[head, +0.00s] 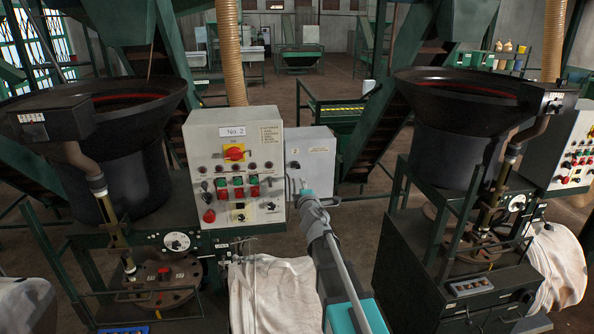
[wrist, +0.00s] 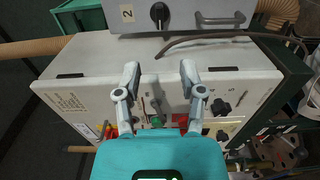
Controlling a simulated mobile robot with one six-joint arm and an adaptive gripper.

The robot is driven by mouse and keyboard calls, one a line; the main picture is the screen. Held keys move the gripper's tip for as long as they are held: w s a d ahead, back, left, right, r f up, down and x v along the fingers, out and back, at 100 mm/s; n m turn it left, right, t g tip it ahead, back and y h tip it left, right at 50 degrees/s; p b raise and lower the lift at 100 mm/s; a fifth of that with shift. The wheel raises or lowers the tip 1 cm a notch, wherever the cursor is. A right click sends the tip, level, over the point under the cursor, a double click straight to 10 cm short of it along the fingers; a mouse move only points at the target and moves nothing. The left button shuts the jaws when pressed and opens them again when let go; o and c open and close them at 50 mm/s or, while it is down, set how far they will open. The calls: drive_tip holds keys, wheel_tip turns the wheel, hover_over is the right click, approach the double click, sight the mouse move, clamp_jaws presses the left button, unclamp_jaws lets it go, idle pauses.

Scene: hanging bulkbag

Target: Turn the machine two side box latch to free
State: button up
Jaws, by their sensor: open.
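The machine two side box (head: 318,142) is a pale grey box to the right of the No. 2 control panel in the head view. Its face also shows along the top of the wrist view (wrist: 185,20), with a "2" label. The side box latch (wrist: 159,13) is a small black knob with a stem, beside that label. My gripper (wrist: 159,70) is open and empty, its two fingertips apart. In the wrist view the latch appears above the gap between them, clear of both. In the head view my gripper (head: 303,190) is in front of the box's lower part.
The No. 2 control panel (head: 220,150) has several knobs and buttons. A grey bar handle (wrist: 220,19) stands out right of the latch, and a dark cable (wrist: 215,36) runs below it. Large black bowls (head: 455,90) and green frames flank the workspace.

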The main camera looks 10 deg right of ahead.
sight(296, 168)
drive_tip(key=w, duration=1.3)
clamp_jaws()
